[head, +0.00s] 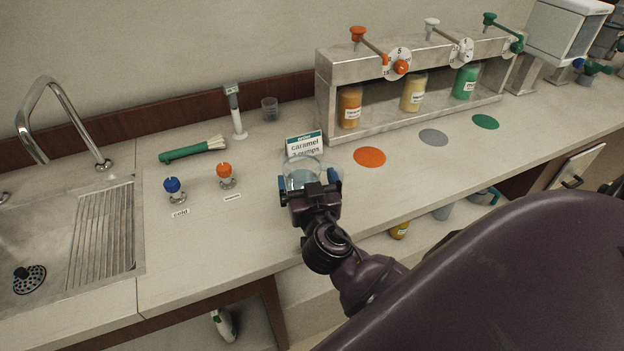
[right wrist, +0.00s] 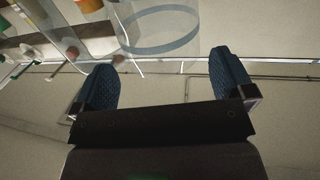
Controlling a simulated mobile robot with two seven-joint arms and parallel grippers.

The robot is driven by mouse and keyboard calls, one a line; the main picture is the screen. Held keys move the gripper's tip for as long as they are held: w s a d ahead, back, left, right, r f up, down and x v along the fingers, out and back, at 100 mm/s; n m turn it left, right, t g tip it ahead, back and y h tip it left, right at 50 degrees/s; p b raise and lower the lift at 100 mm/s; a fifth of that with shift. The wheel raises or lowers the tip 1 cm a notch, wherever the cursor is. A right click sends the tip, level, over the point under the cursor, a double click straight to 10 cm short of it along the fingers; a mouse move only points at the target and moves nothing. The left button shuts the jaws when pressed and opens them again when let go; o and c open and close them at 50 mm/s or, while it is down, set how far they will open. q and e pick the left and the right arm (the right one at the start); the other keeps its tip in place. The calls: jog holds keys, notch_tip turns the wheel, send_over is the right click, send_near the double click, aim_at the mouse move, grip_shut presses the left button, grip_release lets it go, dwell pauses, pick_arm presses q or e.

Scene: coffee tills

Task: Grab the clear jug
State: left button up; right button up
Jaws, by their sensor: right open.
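A clear jug (head: 300,167) stands on the counter in front of the caramel sign, and my right gripper hides its lower part in the head view. My right gripper (head: 309,180) is open, its blue-padded fingers to the left and right of the jug's near side. In the right wrist view the see-through jug (right wrist: 158,32) with its grey-blue ring lies just beyond the open fingers (right wrist: 165,70). I cannot tell whether either finger touches it. My left gripper is not in view.
The caramel sign (head: 304,145) stands right behind the jug. An orange disc (head: 369,157) lies to its right, before the pump rack (head: 415,120). Orange (head: 225,175) and blue (head: 174,189) taps and a green-handled brush (head: 192,150) are left.

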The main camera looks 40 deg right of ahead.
aim_at(298, 150)
jog(key=shift+p+x, duration=0.4)
jog(key=shift+x, duration=2.25)
jog(key=c, duration=1.1)
jog(key=shift+c, duration=0.7)
jog(key=shift+r, duration=0.15)
